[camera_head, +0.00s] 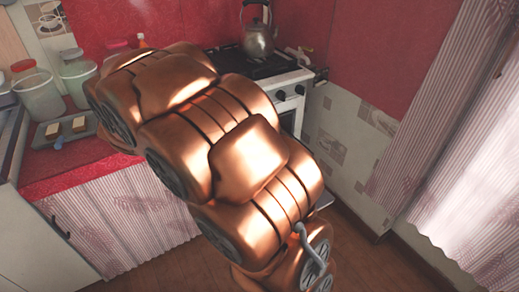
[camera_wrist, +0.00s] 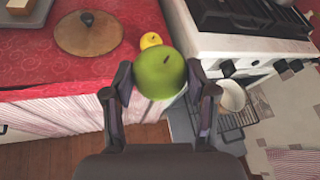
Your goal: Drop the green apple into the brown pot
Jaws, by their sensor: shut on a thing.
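In the wrist view my gripper (camera_wrist: 160,90) is shut on the green apple (camera_wrist: 158,72), with one finger on each side of it. The apple is held up near the front edge of the red counter, by the stove. A round brown thing with a dark knob-like top (camera_wrist: 88,34) lies on the counter to the upper left; I cannot tell whether it is a lid, a board or the brown pot. In the head view my copper-coloured arm covers the middle, and neither my gripper nor the apple shows.
A small yellow fruit (camera_wrist: 150,40) lies just behind the apple. A white stove (camera_head: 290,95) with a kettle (camera_head: 257,38) stands to the right. A pale container (camera_wrist: 231,95) is by a dark rack (camera_wrist: 235,130). Jars (camera_head: 77,75) and a tray (camera_head: 62,132) are at left.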

